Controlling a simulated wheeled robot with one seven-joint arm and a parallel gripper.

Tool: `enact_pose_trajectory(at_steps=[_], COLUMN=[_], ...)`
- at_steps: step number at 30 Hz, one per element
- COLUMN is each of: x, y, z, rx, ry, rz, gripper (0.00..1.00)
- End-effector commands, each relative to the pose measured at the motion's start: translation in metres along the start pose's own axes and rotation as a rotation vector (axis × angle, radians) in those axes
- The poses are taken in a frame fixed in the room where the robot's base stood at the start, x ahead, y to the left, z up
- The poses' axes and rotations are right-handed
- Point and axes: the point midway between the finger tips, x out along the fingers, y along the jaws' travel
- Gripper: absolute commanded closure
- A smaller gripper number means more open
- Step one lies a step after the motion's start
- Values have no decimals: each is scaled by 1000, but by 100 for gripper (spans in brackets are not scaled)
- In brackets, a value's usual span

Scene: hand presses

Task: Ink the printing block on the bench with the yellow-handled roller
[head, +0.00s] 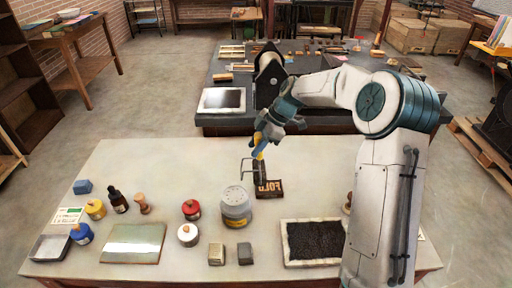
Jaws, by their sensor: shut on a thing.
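The printing block (269,193), a dark brown block with pale raised letters, lies on the light bench (320,160) near its middle. My gripper (259,145) is above and slightly left of the block, shut on the yellow handle of the roller (258,153). The roller's wire frame hangs down from the handle. Its dark roller end is at the block's upper left edge and overlaps it in the picture. I cannot tell whether it touches the block. My arm comes in from the right.
A tray of dark grains (286,259) sits at the front right. A grey tin (236,222) stands just left of the block. A glass slab (105,244), small pots and bottles fill the left. The back left of the bench is clear. A dark press table (350,115) stands behind.

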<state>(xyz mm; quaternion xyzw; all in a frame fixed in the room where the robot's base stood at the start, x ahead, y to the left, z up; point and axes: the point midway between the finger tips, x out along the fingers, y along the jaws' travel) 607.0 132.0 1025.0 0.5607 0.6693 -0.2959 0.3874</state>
Motion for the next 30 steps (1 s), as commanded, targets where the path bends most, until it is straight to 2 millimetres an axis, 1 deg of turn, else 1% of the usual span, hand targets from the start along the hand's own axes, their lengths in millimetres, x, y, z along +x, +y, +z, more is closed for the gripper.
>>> enact_pose_trajectory(at_steps=[5,15,18,30], x=[8,36,41,43], y=[0,-2,-2,-2], z=[4,21,24,26], rx=[-1,0,0,0], ry=[0,0,0,0], rz=[0,0,0,1], gripper=[91,91,91,91])
